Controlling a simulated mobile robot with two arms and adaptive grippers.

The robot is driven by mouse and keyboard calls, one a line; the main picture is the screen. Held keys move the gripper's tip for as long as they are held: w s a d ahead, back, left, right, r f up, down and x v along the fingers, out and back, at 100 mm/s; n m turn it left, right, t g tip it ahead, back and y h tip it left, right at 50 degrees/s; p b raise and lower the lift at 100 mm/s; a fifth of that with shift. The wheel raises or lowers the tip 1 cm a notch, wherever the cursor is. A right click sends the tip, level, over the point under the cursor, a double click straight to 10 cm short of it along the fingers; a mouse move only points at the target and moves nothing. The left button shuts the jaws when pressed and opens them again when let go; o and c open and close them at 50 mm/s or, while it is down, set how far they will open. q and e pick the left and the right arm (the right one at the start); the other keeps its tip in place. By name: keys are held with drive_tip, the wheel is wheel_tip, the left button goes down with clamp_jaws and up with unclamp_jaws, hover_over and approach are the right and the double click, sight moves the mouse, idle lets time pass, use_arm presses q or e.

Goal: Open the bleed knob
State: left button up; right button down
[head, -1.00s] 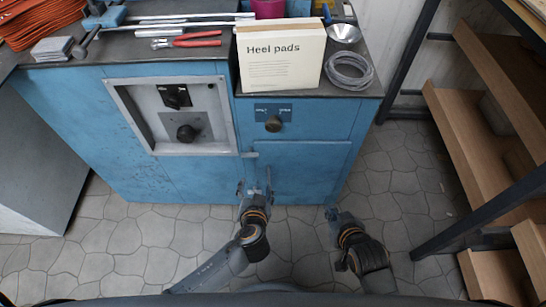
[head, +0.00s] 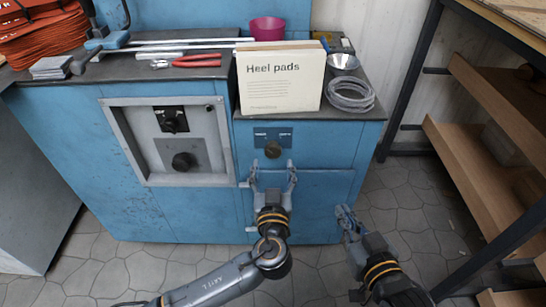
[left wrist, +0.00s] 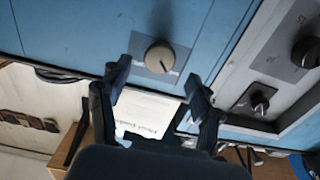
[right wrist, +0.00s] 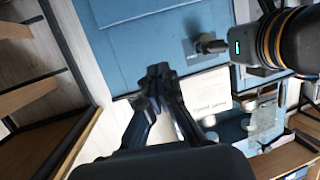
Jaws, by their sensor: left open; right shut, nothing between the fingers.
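The bleed knob appears to be the dark round knob (head: 273,150) on a small labelled plate, on the blue cabinet front below the Heel pads box. In the left wrist view the knob lies between and beyond the fingertips (left wrist: 157,80). My right gripper (head: 343,211) is shut and empty, lower right by the cabinet's right side; its closed fingertips show in the right wrist view (right wrist: 158,72).
A recessed grey panel (head: 140,165) with two dark knobs (head: 182,161) is to the left. A wooden shelf rack (head: 480,140) stands right; floor between is clear.

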sight(273, 154)
use_arm(q)
drive_tip(key=shift+w, duration=2.35)
use_arm(e)
drive_tip(key=shift+w+a+r+t, duration=0.2)
drive_tip(key=shift+r+t, duration=0.15)
drive_tip(key=shift+r, duration=0.2)
drive_tip(key=shift+w+a+r+t, duration=0.15)
drive_tip(key=shift+r+t, duration=0.2)
drive_tip(key=shift+r, duration=0.2)
use_arm(q)
drive_tip(key=c, duration=1.1)
use_arm(e)
drive_tip(key=shift+d, duration=0.1)
use_arm(q)
drive_tip(key=shift+b, duration=0.3)
use_arm(e)
drive_tip(key=shift+r+y, duration=0.1)
drive_tip(key=shift+y, duration=0.2)
